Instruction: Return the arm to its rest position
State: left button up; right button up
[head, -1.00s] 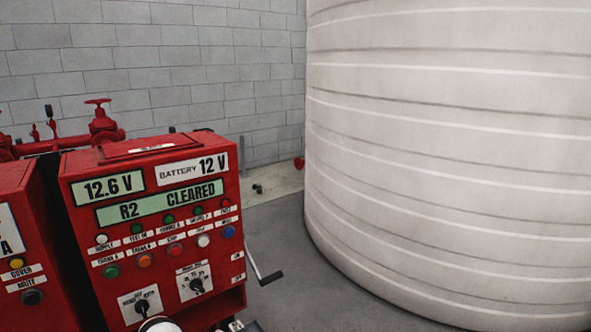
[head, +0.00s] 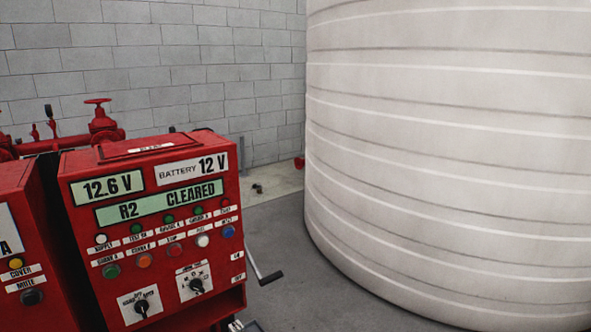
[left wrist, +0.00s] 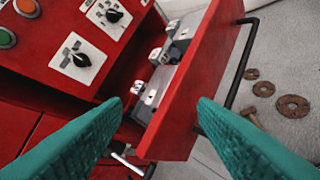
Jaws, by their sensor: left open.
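My left gripper (left wrist: 165,104) shows in the left wrist view as two green ribbed fingers spread apart, with nothing between them. It is in front of an open red drawer (left wrist: 205,75) below a red control panel (left wrist: 45,45). I cannot tell the gap to the drawer. The panel in the head view (head: 155,255) reads "12.6 V", "BATTERY 12 V" and "R2 CLEARED". Two black rotary knobs sit low on it. Neither gripper shows in the head view, and my right gripper is in no view.
The drawer holds small white and grey parts and has a black bar handle (left wrist: 243,60). Rusty rings (left wrist: 292,106) lie on the floor to the right. A large white tank (head: 450,160) fills the right side. A crank handle (head: 267,276) sticks out beside the panel.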

pick_arm(q)
jog(key=s+d+f+n+g+h, duration=0.1)
jog(key=s+f+n+g, duration=0.25)
jog(key=s, duration=0.35)
jog(key=s+d+f+n+g+h, duration=0.1)
jog(key=s+f+n+g, duration=0.1)
jog(key=s+f+g, duration=0.35)
notch_tip(320, 180, down, 23)
jog(key=s, duration=0.2)
jog(key=s+a+f+g+b, duration=0.1)
jog(key=s+a+f, duration=0.1)
jog(key=s+f, duration=1.5)
jog(key=shift+s+a+f+m, duration=0.3)
jog(key=shift+f+m, duration=0.15)
jog(key=shift+f, duration=0.25)
